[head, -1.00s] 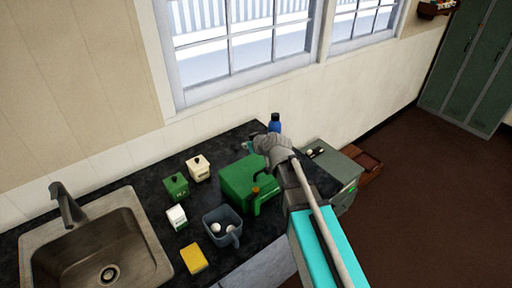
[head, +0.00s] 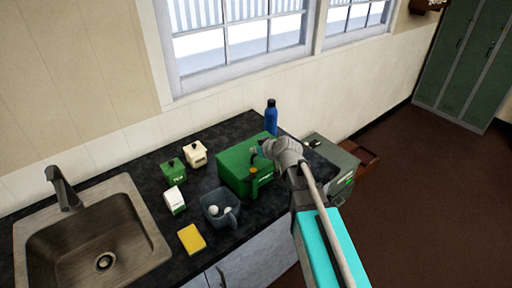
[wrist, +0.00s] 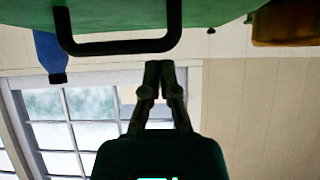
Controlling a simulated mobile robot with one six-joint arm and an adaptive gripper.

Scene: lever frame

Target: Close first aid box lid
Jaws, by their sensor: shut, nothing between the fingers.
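The green first aid box (head: 238,168) stands on the dark counter in the head view. I cannot tell for sure how far its lid is open. In the wrist view, a green face of the box (wrist: 215,15) with a black handle (wrist: 118,46) fills the top edge. My gripper (head: 258,151) is at the box's right side in the head view, over its upper part. The wrist view shows its two fingers (wrist: 160,66) together and empty, just beside the handle. Contact with the box cannot be made out. My wrist hides the box's right end.
A blue bottle (head: 271,117) stands behind the box. A grey-blue mug (head: 219,210), white carton (head: 174,200), two canisters and yellow sponge (head: 191,239) stand left. The sink (head: 90,240) is far left.

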